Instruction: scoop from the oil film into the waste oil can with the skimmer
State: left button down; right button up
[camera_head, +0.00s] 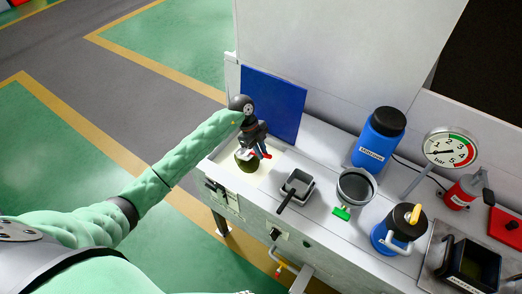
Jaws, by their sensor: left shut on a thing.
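My left gripper (257,150) is at the left end of the bench, over a pale patch. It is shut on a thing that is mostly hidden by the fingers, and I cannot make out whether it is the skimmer. Small red and white parts show at the fingertips. A dark green round patch (247,165), perhaps the oil film, lies just below the gripper; I cannot tell whether they touch. A blue can (382,240) with a black top and yellow handle stands at the right; its label is not readable. My right gripper is not in view.
A grey square pan (304,184) with a dark handle and a round grey pot (356,187) with a green tag stand mid-bench. Behind are a blue bottle (369,150) and a pressure gauge (450,147). A blue panel (273,103) stands behind the gripper. A black bin (470,262) is front right.

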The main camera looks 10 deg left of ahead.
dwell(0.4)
pick_arm(q)
jog(key=shift+f, duration=0.3)
jog(key=shift+s+a+f+b, duration=0.1)
jog(key=shift+f+b, duration=0.75)
jog(key=shift+f, duration=0.6)
jog(key=shift+f, duration=0.25)
